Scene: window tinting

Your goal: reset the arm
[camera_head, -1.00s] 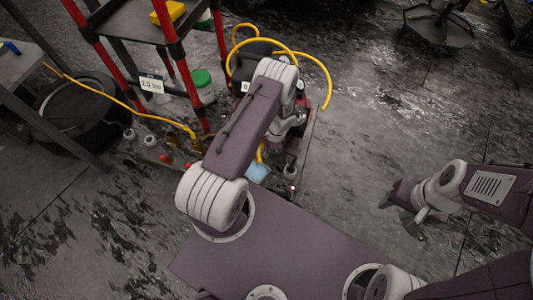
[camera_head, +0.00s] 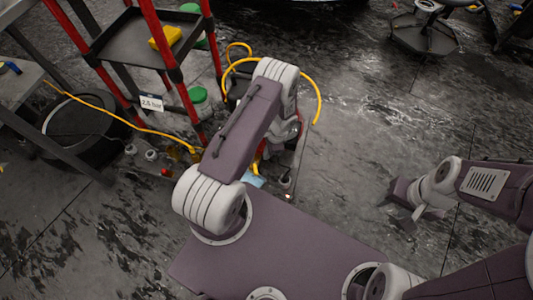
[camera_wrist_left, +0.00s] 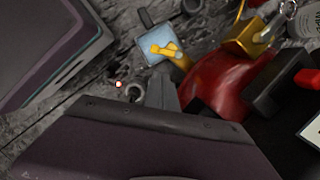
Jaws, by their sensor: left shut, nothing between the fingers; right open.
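My left arm (camera_head: 240,130) rises from the lower middle of the head view and bends over at the top; its gripper is hidden there behind the arm. In the left wrist view my left gripper (camera_wrist_left: 162,82) shows as a narrow dark wedge, shut and empty. It points toward the floor beside a red rounded tank (camera_wrist_left: 225,80); I cannot tell whether it touches anything. My right gripper (camera_head: 405,204) is open and empty over bare floor at the right of the head view.
A red-posted shelf cart (camera_head: 150,50) holds a yellow item (camera_head: 165,38). A "2.5 bar" sign (camera_head: 151,103), a yellow hose (camera_head: 318,100) and several small items crowd the floor near my left arm. A blue piece (camera_wrist_left: 157,48) lies beside the tank. Floor between the arms is clear.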

